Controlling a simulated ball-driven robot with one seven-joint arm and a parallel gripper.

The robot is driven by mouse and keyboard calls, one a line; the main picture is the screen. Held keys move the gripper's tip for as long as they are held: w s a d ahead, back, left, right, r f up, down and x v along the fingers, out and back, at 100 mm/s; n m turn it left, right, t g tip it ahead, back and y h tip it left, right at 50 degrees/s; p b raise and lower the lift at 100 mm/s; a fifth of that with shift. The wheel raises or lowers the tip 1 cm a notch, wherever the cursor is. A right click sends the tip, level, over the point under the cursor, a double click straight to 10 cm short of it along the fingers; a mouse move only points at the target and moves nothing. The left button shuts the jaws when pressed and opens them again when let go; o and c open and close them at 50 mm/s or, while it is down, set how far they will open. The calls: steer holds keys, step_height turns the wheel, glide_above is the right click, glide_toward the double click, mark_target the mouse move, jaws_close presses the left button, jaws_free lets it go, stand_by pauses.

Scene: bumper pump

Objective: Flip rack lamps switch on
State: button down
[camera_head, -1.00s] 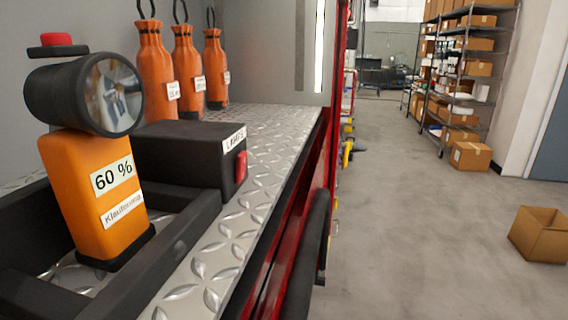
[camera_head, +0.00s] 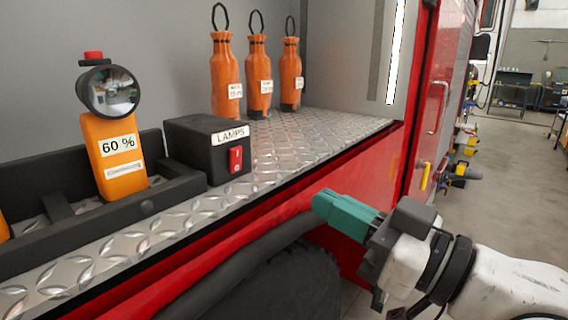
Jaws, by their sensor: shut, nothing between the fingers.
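The lamps switch is a red rocker (camera_head: 235,159) on the front of a black box (camera_head: 190,145) with a white label reading LAMPS. The box sits on the diamond-plate shelf (camera_head: 300,143) in the red truck's compartment. My gripper (camera_head: 322,204), with teal fingers, comes in from the lower right. It is shut and empty, in front of the shelf edge, below and to the right of the switch and apart from it. Whether the rocker is on or off I cannot tell.
An orange lamp (camera_head: 118,155) marked 60 % stands in a black rack (camera_head: 165,195) left of the box. Three orange bottles (camera_head: 259,80) stand behind. A black bar (camera_head: 225,262) runs below the shelf edge. Open floor (camera_head: 510,180) lies right.

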mark_target(238, 154)
steer(key=shift+s+r, duration=0.1)
steer(key=shift+r, duration=0.05)
steer(key=p+x, duration=0.3)
steer(key=x, duration=1.1)
steer(key=shift+p, duration=0.3)
